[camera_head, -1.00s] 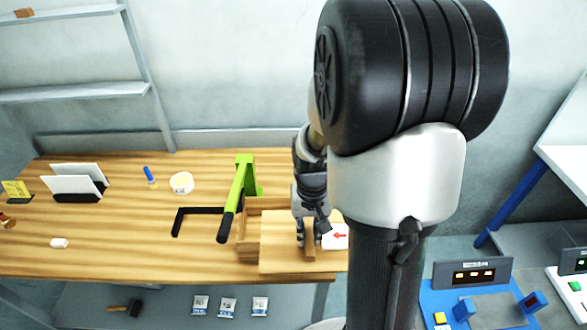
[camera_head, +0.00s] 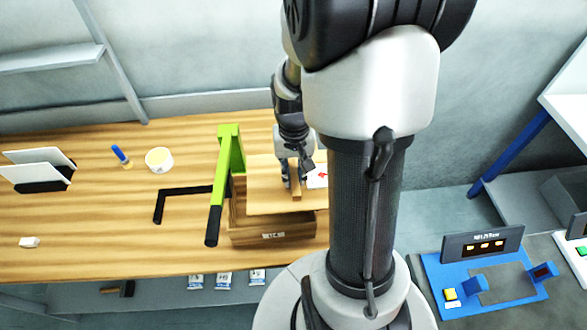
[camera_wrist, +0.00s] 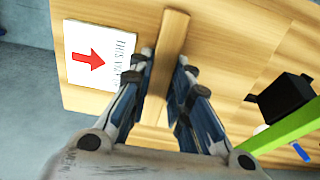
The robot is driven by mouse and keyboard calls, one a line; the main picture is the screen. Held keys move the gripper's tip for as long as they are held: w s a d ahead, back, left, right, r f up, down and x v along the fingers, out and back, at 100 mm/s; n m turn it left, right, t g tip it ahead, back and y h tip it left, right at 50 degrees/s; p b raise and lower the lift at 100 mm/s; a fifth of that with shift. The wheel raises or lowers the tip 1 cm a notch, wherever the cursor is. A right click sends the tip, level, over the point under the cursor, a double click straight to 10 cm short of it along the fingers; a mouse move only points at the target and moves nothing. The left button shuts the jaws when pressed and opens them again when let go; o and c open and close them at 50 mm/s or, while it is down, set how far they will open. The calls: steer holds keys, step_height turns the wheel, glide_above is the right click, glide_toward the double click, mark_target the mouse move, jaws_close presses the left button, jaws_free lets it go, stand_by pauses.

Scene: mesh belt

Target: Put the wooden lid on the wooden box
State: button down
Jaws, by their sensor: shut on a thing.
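The wooden lid (camera_head: 262,200) is a flat light wood plate with a raised bar handle. My gripper (camera_head: 291,183) is shut on this handle, with a finger on each side of the bar (camera_wrist: 172,45) in the wrist view. The wooden box (camera_head: 240,237) stands on the table beneath the lid, with a small label on its front. The lid lies over most of the box's top, and a strip of the box shows along the left. I cannot tell whether the lid touches the rim. The box's inside is mostly hidden.
A green lever clamp (camera_head: 231,150) with a black grip stands close left of the lid. A white card with a red arrow (camera_head: 317,178) is at the lid's right. A black angle piece (camera_head: 160,205), a round tub (camera_head: 159,160) and a blue marker (camera_head: 121,156) lie further left.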

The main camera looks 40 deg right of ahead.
mark_target(268, 181)
steer(key=shift+f+b, duration=1.9)
steer(key=shift+f, duration=0.65)
steer(key=shift+w+a+r, duration=0.15)
steer(key=shift+w+a, duration=0.3)
steer(key=shift+a, duration=0.1)
steer(key=shift+w+a, duration=0.45)
steer(key=shift+a, duration=0.25)
steer(key=shift+w+a, duration=0.5)
steer(key=shift+a, duration=0.25)
steer(key=shift+w+a, duration=0.45)
steer(key=shift+a, duration=0.25)
steer(key=shift+f+b, duration=0.35)
steer(key=shift+f, duration=0.25)
steer(key=shift+f+b, duration=0.4)
steer(key=shift+f, duration=0.15)
steer(key=c, duration=1.4)
jaws_free()
steer(key=shift+r, duration=0.1)
